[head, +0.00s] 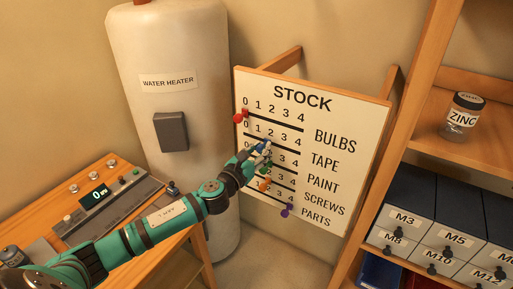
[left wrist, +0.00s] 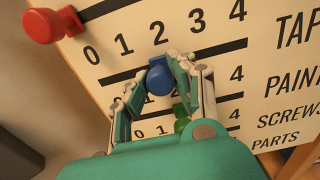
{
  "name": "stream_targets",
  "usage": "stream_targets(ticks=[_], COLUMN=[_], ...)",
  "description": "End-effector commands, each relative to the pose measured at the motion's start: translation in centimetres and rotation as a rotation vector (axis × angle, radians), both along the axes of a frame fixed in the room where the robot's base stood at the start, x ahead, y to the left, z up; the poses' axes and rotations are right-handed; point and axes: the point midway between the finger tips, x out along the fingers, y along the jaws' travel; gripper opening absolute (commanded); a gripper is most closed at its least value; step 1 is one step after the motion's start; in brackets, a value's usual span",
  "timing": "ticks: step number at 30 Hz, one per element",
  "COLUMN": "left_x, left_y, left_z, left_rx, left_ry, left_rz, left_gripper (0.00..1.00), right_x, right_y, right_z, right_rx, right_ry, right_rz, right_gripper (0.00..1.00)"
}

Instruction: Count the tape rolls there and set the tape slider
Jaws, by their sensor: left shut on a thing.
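The STOCK board (head: 318,105) leans at the middle of the head view, with rows for bulbs, tape, paint, screws and parts. My left gripper (head: 262,148) is at the tape row. In the left wrist view its fingers (left wrist: 170,82) are shut on the blue tape slider (left wrist: 159,80), whose knob sits roughly under the 2 of its scale. The slider also shows partly between the fingers in the head view (head: 260,147). No tape rolls show. My right gripper is out of view.
The red bulbs slider (head: 239,118) is at 0. Green (left wrist: 181,125), orange (head: 264,185) and purple (head: 286,211) sliders sit below. A water heater (head: 170,60) stands behind, a bench (head: 55,185) left. Shelves at right hold a ZINC jar (head: 461,115) and drawers (head: 405,222).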

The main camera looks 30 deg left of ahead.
Motion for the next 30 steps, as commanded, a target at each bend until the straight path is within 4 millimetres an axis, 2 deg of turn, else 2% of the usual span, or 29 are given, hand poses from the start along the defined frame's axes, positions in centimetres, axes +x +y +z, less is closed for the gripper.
stream_targets(ticks=[30], left_x=[-0.4], left_y=[-4.1], left_z=[-0.1], left_rx=[0.000], left_ry=[0.002], left_rz=[-0.001], left_gripper=[0.10], right_x=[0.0], right_y=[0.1], right_z=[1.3], right_rx=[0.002], right_ry=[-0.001], right_rz=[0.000], right_gripper=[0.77])
